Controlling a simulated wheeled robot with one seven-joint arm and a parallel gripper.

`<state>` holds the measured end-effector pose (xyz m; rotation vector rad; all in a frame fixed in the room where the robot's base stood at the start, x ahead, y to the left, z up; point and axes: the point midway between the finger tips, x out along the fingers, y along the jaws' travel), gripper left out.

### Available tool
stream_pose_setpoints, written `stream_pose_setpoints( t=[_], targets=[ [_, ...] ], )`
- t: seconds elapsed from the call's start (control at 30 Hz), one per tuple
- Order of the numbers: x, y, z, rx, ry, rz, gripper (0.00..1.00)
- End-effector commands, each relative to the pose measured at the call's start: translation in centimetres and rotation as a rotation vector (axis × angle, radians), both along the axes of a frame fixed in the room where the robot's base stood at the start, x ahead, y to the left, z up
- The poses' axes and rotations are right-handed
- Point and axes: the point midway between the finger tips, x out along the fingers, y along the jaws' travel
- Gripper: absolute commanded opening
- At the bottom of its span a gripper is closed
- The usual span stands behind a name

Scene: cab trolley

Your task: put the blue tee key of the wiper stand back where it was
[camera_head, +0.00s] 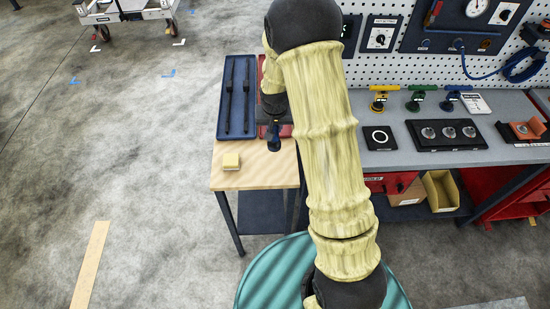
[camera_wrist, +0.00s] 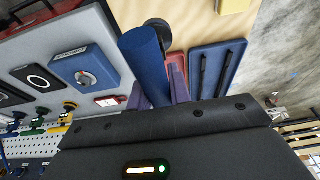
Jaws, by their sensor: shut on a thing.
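My gripper (camera_wrist: 158,94) is shut on a blue cylindrical piece (camera_wrist: 143,52), which looks like the blue tee key's bar. The rest of the piece is hidden behind the fingers. In the head view the gripper hangs over the wooden table, mostly hidden by my arm, with the blue piece (camera_head: 273,128) below it. A round dark disc (camera_wrist: 157,28) shows by the blue piece. I cannot tell whether they touch. A blue tray with two dark wiper-like bars (camera_head: 229,92) lies behind and left of my gripper. It also shows in the wrist view (camera_wrist: 232,58).
A yellow block (camera_head: 231,161) sits near the wooden table's front left. A red tray (camera_head: 286,130) lies beside the blue one. Yellow (camera_head: 379,96), green (camera_head: 420,94) and blue (camera_head: 453,95) tee-shaped pieces stand on the grey bench at right, behind a dark panel (camera_head: 427,143).

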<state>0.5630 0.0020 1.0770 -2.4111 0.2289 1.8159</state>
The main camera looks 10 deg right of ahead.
Motion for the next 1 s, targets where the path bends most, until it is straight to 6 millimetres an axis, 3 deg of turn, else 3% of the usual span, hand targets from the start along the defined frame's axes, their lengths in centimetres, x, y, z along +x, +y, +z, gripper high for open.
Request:
stream_pose_setpoints(
  t=[0.4,0.8,1.0],
  targets=[
    [0.0,-0.4,-5.2,-0.001,0.002,-0.006,0.0],
    [0.0,-0.4,-5.8,-0.001,0.001,-0.007,0.0],
    [-0.1,-0.4,-7.8,-0.002,0.004,-0.006,0.0]
  ],
)
